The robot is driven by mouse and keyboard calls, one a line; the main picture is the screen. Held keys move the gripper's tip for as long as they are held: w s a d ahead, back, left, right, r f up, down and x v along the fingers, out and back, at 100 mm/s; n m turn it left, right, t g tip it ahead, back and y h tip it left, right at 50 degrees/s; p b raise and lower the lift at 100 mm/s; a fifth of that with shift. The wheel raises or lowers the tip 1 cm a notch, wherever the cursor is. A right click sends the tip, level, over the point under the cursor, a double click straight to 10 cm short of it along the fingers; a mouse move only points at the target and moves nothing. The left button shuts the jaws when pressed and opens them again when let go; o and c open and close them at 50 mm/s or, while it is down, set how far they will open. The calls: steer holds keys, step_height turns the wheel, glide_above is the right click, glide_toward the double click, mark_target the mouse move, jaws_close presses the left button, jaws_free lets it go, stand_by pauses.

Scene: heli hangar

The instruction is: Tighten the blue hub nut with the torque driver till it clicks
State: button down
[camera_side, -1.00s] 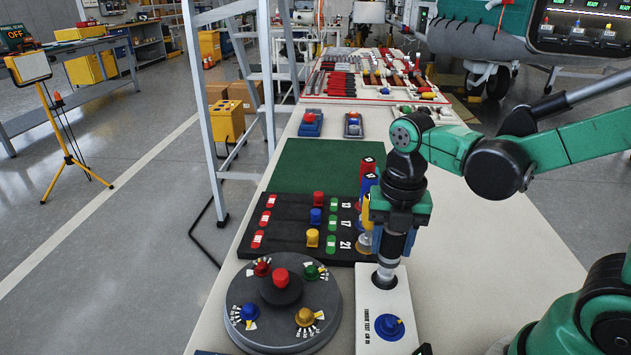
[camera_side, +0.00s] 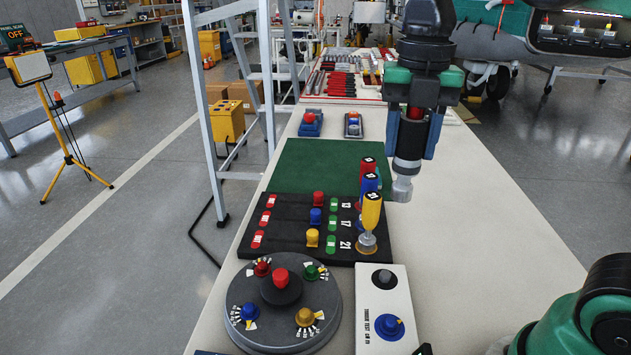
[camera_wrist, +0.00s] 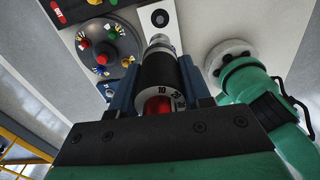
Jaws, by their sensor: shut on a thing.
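The round grey hub (camera_side: 275,335) stands on the bench, with coloured nuts around a central red knob. The blue hub nut (camera_side: 249,312) sits at its lower left, with a small scale beside it. My gripper (camera_side: 412,140) is shut on the torque driver (camera_side: 408,145), a black tool with a red part and a metal tip. It hangs upright in the air above the bench, right of the black board and well away from the hub. In the wrist view the driver (camera_wrist: 160,88) shows between the fingers, its ring marked with numbers; the hub (camera_wrist: 128,45) lies beyond.
A white tester box (camera_side: 398,300) with a dark socket and blue dial stands right of the hub. The black board (camera_side: 285,235) behind holds coloured pegs and upright red, blue and yellow-handled tools (camera_side: 370,215). A green mat (camera_side: 310,165) lies farther back.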

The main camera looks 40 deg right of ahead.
step_height(320, 180, up, 3)
steer(key=shift+r, duration=0.2)
steer(key=shift+w+a+r, duration=0.1)
steer(key=shift+w+a, duration=0.15)
steer(key=shift+w, duration=0.1)
steer(key=shift+w+a+f, duration=1.2)
steer(key=shift+a+f, duration=1.55)
steer(key=shift+a, duration=0.4)
steer(key=shift+w+a+f, duration=1.2)
steer(key=shift+a+f, duration=1.6)
steer(key=shift+a, duration=0.4)
steer(key=shift+w+a+f, duration=1.2)
steer(key=shift+a+f, duration=1.55)
steer(key=shift+a, duration=0.4)
steer(key=shift+f, duration=1.05)
